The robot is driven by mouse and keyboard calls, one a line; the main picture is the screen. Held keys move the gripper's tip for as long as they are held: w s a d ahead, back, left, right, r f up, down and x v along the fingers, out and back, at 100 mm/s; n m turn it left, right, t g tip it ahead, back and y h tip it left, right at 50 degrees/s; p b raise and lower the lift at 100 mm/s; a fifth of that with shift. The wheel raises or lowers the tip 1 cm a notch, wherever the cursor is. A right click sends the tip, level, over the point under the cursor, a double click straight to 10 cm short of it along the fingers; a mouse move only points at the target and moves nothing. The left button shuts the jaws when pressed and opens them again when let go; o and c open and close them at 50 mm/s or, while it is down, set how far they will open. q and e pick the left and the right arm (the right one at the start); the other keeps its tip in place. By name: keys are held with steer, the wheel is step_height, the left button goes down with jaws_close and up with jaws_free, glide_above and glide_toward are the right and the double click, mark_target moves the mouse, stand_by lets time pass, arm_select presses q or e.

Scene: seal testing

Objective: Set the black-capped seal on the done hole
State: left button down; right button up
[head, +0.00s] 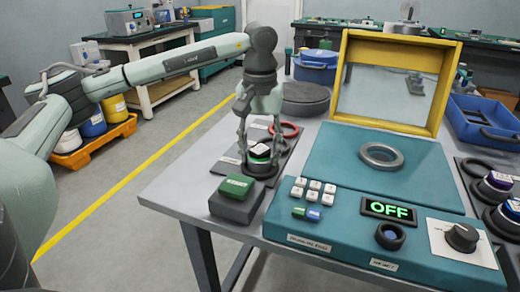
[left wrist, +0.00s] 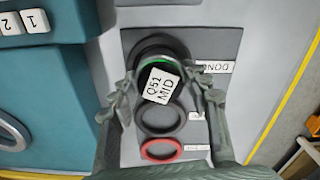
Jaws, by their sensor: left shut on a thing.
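The black-capped seal (head: 260,152) has a green band and a white label on top, reading "Q51 MID" in the left wrist view (left wrist: 158,86). My left gripper (head: 259,158) is shut on it, with one finger on each side; the fingers also show in the left wrist view (left wrist: 160,100). The seal is over the dark ring of the done hole (head: 262,171), at the end of the dark plate (left wrist: 228,43) beside the "DONE" label (left wrist: 214,66). I cannot tell whether it is fully seated or slightly above. My right gripper is not in view.
The plate also has a black ring (left wrist: 160,119) and a red ring (left wrist: 161,149). A green-topped box (head: 236,196) stands in front. To the right is a teal tester (head: 340,215) showing "OFF", with a grey ring (head: 381,156) and a raised yellow-framed lid (head: 394,82).

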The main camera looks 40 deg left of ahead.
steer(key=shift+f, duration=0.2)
arm_select(q)
steer(key=shift+f, duration=0.1)
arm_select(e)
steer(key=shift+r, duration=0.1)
arm_select(q)
steer(key=c, duration=0.8)
jaws_free()
steer(key=shift+o, duration=0.2)
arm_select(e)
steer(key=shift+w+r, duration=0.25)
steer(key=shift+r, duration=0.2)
